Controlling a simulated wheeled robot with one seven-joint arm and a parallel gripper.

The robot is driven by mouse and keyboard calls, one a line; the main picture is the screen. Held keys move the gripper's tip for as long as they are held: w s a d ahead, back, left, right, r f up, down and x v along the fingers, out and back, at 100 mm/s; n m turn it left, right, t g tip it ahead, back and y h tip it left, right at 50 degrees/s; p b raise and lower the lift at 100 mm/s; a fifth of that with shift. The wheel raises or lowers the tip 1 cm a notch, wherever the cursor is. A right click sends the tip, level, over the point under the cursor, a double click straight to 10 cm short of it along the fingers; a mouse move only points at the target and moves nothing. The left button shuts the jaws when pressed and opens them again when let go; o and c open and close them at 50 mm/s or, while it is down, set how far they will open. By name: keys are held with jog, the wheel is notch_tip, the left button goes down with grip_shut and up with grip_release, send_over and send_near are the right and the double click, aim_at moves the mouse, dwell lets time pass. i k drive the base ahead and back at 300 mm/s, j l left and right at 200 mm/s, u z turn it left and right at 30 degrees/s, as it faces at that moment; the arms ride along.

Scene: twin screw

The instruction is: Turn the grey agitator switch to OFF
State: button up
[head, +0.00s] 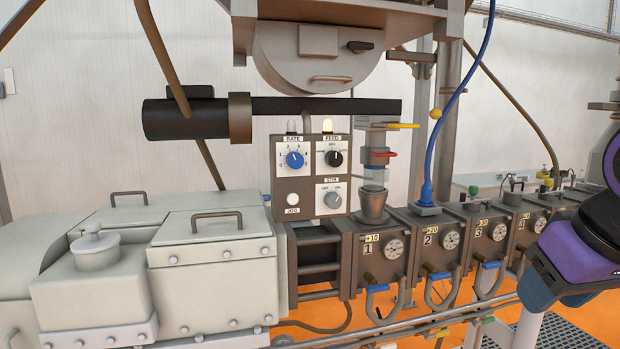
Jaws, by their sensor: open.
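The grey agitator switch (333,200) is a round knob under a STIR label, with OFF at its upper left and ON at its upper right. It sits at the lower right of a control panel (307,200) in the middle of the head view. Its pointer is too small to read surely. My gripper (558,291) is at the right edge, purple and black with dark blue finger ends. It is open and empty, well to the right of the switch and apart from it.
The panel also carries a blue RATE knob (295,160), a black FEED knob (334,158) and a white JOG button (292,200). A feed pipe with a red handle (378,154) and a funnel (373,207) stand right of the panel. Barrel blocks with gauges (450,240) run rightward.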

aim_at(332, 200)
jog(key=i+j+z, duration=0.15)
jog(key=j+z, duration=0.25)
jog(key=j, duration=0.2)
jog(key=j+z, duration=0.4)
jog(key=j, duration=0.15)
jog(key=i, duration=0.05)
